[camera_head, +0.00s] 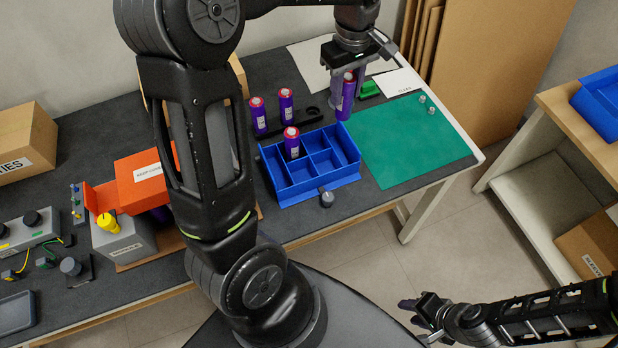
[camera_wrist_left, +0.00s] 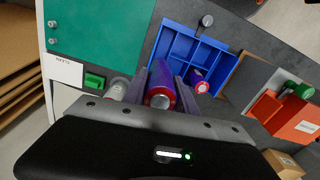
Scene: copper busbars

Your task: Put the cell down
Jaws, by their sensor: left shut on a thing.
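My left gripper (camera_head: 348,88) is shut on a purple cell with a red top (camera_head: 346,97). The cell is roughly upright between the fingers, and it also shows in the left wrist view (camera_wrist_left: 160,92). In the head view it appears behind the back right corner of the blue divided tray (camera_head: 318,192). Another purple cell (camera_head: 291,143) stands in a back left compartment of the tray. Two more cells (camera_head: 258,116) (camera_head: 286,105) stand at the black holder (camera_head: 300,122) behind the tray. My right gripper (camera_head: 424,306) is low at the right, away from the table; its opening is unclear.
A green mat (camera_head: 415,140) lies right of the tray, with two small metal pieces. A green block (camera_head: 369,89) and a white card (camera_head: 398,82) are near the held cell. An orange bin (camera_head: 140,182) and grey box (camera_head: 124,238) stand at the left.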

